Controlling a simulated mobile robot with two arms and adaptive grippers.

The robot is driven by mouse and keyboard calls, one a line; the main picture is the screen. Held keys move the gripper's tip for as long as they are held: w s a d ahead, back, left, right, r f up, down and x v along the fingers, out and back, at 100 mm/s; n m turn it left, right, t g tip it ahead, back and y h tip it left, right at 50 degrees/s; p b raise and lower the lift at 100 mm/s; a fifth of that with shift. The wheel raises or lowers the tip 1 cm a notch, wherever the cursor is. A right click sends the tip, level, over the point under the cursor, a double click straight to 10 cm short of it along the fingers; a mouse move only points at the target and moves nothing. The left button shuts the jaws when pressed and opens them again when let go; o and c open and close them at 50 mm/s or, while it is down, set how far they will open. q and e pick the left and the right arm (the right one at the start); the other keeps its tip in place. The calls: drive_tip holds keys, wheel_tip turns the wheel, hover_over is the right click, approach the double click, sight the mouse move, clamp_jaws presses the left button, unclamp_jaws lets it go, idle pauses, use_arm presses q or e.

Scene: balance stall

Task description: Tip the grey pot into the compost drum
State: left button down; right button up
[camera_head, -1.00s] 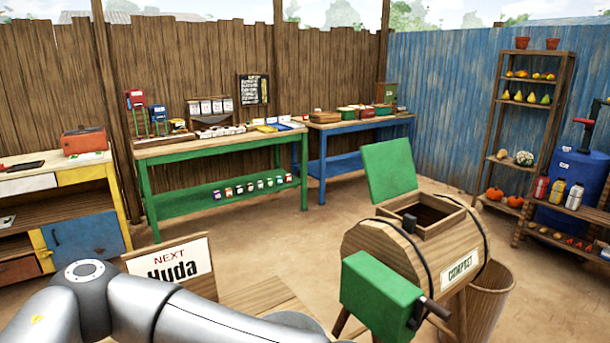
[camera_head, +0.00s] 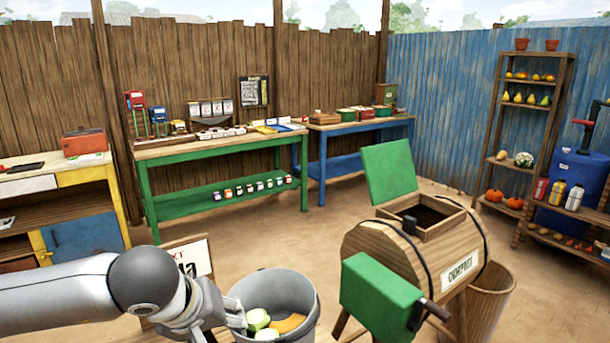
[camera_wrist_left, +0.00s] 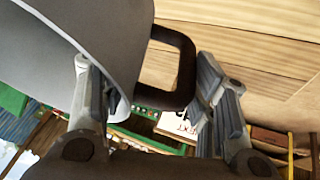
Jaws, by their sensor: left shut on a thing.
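The grey pot (camera_head: 275,283) is in the bottom middle of the head view, left of the compost drum. It looks upright, with pale green and orange pieces (camera_head: 262,325) inside. My left gripper (camera_head: 238,318) is shut on the pot at its left side. In the left wrist view my left gripper's fingers (camera_wrist_left: 147,75) are on either side of the pot's dark handle (camera_wrist_left: 185,65), beside the grey wall (camera_wrist_left: 95,40). The wooden compost drum (camera_head: 385,245) has its square hatch (camera_head: 425,215) open and its green lid (camera_head: 388,170) raised. My right gripper is not in view.
A green box with a crank (camera_head: 380,295) juts from the drum's front. A wooden bin (camera_head: 490,295) stands right of the drum. A sign board (camera_head: 195,258) is behind my left arm. Benches (camera_head: 220,150) line the back fence. Bare floor lies between.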

use_arm(q)
drive_tip(key=w+a+r+m+g+h, duration=0.1)
drive_tip(key=a+r+m+h, duration=0.1)
drive_tip(key=a+r+m, duration=0.2)
drive_tip(key=shift+w+a+r+m, duration=0.3)
drive_tip(key=shift+w+a+r, duration=0.05)
drive_tip(key=shift+r, duration=0.45)
idle(0.4)
